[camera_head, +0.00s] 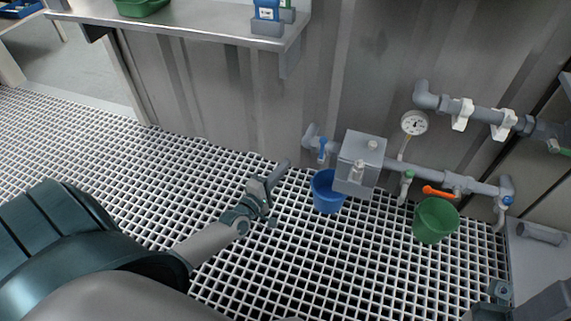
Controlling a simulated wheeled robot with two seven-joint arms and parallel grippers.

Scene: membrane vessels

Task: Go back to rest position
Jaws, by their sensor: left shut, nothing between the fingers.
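My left gripper (279,176) is at the end of my grey arm, which reaches in from the lower left. Its fingers are shut with nothing between them. It is in front of the wall, to the left of the blue bucket (326,194) in the picture, and appears apart from it. At the bottom right corner, grey parts of my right gripper (502,292) show, cut by the frame edge. Its fingers cannot be made out.
A green bucket (435,222) is below the wall pipes (430,173), near an orange handle (437,192). A grey box (359,163) is on the piping beside the blue bucket. A metal shelf (190,22) runs along the top left. The grating floor (120,170) is clear at left.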

